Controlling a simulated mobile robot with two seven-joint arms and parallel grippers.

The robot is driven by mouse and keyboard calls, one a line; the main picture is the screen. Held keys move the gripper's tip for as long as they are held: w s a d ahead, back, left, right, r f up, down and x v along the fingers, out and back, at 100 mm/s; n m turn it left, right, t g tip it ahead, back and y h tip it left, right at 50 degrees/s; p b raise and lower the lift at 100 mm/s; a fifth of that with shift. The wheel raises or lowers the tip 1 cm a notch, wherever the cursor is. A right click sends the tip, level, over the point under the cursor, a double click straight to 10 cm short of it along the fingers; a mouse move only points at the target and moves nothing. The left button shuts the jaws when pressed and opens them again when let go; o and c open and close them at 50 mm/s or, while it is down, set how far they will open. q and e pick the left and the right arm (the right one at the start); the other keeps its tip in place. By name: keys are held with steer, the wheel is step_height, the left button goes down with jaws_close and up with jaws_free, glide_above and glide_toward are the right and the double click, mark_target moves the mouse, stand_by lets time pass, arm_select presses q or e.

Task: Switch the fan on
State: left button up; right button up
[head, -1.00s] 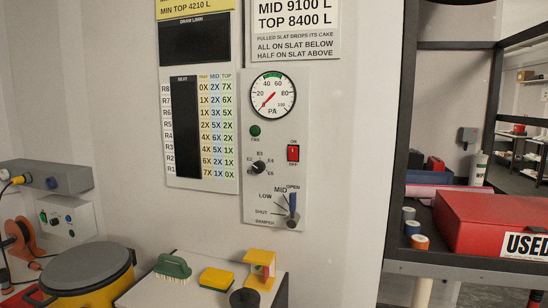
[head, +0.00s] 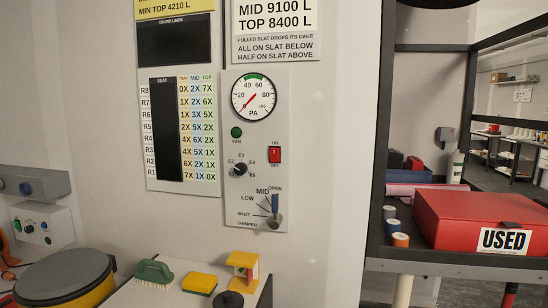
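The fan switch (head: 274,155) is a small red rocker in a dark frame, with ON above it and OFF below. It sits on the pale wall panel (head: 257,206); which way the rocker is tipped is too small to tell. A dark green round lamp (head: 236,132) labelled FAN is to its left. The PA gauge (head: 254,97) above has a red needle pointing to the lower left, near zero. A selector knob (head: 240,169) marked E2 to E6 and a damper lever (head: 274,207) pointing up toward OPEN are below. Neither gripper is in view.
A white bench top (head: 150,294) below holds a green brush (head: 154,273), a yellow sponge (head: 200,283) and a yellow stand (head: 245,270). A yellow drum with a grey lid (head: 62,276) stands at left. A dark-framed rack at right holds a red case (head: 475,218).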

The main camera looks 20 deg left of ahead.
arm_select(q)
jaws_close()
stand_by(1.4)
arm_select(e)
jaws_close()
